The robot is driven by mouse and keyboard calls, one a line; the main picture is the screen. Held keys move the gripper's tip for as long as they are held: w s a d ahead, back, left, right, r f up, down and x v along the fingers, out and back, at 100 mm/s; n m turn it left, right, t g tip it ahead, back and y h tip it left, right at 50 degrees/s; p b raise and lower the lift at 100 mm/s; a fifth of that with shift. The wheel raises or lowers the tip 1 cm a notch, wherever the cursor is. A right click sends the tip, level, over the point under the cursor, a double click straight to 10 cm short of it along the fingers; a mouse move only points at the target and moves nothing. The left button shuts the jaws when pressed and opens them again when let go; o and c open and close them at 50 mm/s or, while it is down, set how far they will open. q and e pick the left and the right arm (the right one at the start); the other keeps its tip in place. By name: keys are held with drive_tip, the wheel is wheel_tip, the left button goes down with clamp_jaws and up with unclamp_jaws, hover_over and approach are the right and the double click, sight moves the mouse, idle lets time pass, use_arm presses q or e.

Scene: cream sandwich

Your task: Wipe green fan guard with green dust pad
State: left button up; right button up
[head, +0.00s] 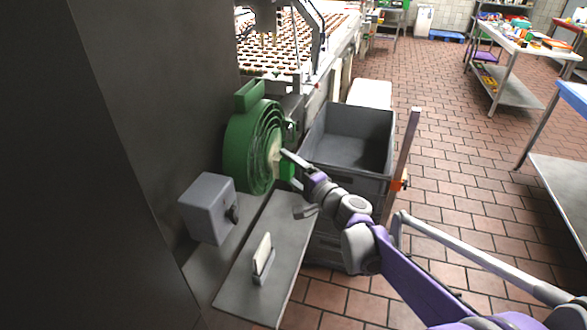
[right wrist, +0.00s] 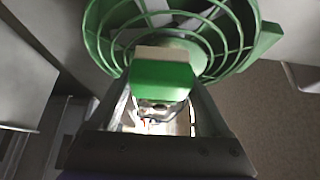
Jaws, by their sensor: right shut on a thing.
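The green fan guard (head: 252,150) is a round ringed cage at the side of the dark wall panel in the head view. It also fills the top of the right wrist view (right wrist: 108,38). My right gripper (head: 283,163) is at the front of the guard. It is shut on the green dust pad (right wrist: 161,82), a green block with a pale beige face. The pad's pale face is at the middle of the guard; whether it touches cannot be told. My left gripper does not show in the head view.
A grey box with a knob (head: 207,208) is on the panel below the guard. A grey shelf (head: 240,293) holds a small upright pale card (head: 263,254). Grey crates (head: 350,140) stand just right of the guard. A conveyor of cookies (head: 285,45) runs behind.

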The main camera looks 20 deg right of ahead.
drive_tip(key=shift+w+a, duration=0.5)
drive_tip(key=shift+a, duration=0.3)
idle(0.7)
